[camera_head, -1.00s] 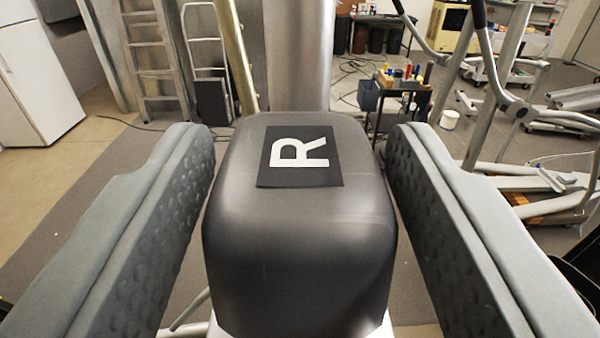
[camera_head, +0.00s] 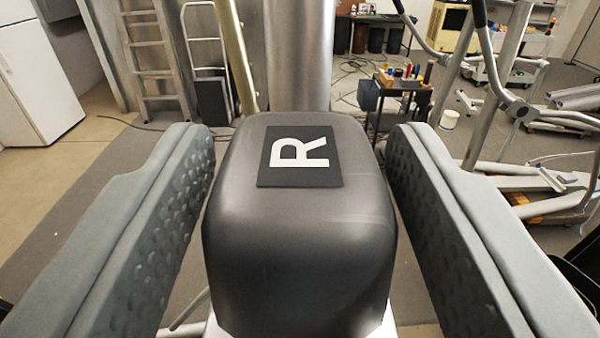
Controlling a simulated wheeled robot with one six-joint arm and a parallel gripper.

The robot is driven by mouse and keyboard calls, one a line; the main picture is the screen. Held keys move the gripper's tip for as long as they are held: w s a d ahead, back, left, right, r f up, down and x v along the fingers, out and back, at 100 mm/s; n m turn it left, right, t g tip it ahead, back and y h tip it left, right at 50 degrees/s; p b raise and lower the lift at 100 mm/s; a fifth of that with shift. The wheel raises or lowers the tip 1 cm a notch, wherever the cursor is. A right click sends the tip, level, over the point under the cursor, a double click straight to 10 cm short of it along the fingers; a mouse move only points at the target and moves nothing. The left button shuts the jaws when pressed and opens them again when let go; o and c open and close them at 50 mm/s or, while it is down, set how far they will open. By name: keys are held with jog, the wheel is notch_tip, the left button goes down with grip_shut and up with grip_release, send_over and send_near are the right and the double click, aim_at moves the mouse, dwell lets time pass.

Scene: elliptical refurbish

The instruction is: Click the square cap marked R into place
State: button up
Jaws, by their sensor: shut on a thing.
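The black square cap marked R (camera_head: 300,235) fills the middle of the view, with a white R on a dark square label (camera_head: 299,157) on its top. The letter lies turned on its side. My gripper (camera_head: 302,170) has one grey padded finger on each side of the cap, close against its far part, and is shut on it. A thick silver post (camera_head: 299,55) rises directly behind the cap. White parts show at the cap's lower edge. The cap's underside and how it meets what is below are hidden.
A small black cart (camera_head: 400,85) with tools stands behind on the right. Elliptical machine arms and rails (camera_head: 490,110) fill the right side. A ladder (camera_head: 155,60) and a white fridge (camera_head: 35,75) stand at the back left. Open floor shows at left.

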jog(key=shift+f, duration=0.6)
dwell(0.8)
jog(key=o, duration=1)
jog(key=shift+o, duration=0.2)
jog(key=shift+s, duration=0.1)
jog(key=s, duration=1.7)
jog(key=shift+s, duration=0.1)
